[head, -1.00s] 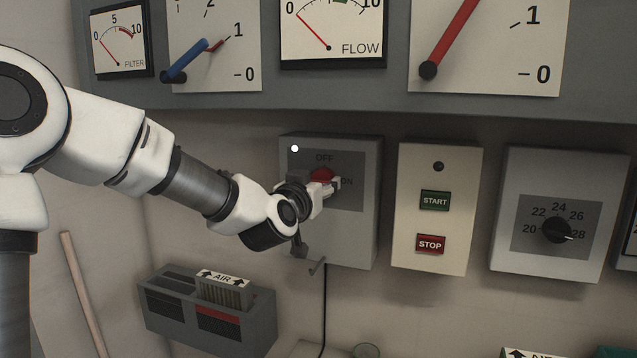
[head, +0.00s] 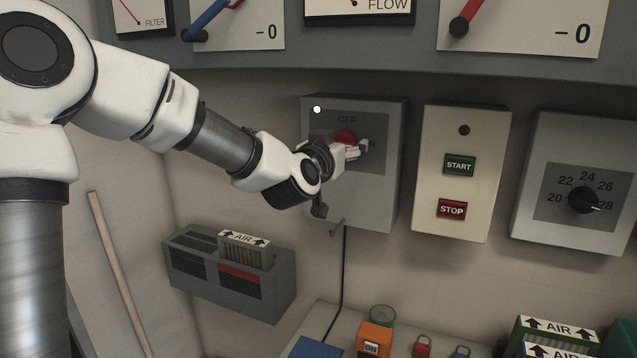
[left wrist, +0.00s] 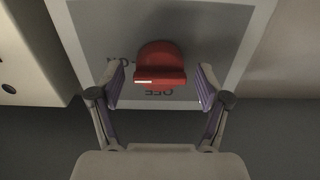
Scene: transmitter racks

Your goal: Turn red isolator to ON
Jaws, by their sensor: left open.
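The red isolator (head: 345,137) is a rotary knob on a dark plate on the front of a grey wall box (head: 365,205). The word OFF shows above it in the head view; the ON label is hidden behind my gripper there. In the left wrist view the red knob (left wrist: 160,65) shows upside down, with a white mark on its handle. My left gripper (head: 362,150) is at the knob in the head view. In the left wrist view its open fingers (left wrist: 160,88) stand on either side of the knob, with gaps. My right gripper is not in view.
A cream box with START (head: 460,166) and STOP (head: 451,209) buttons is right of the isolator box, then a grey dial box (head: 540,220). A grey panel with gauges and levers overhangs above. A vented filter box (head: 190,280) is lower left. A shelf below holds an orange block (head: 375,340).

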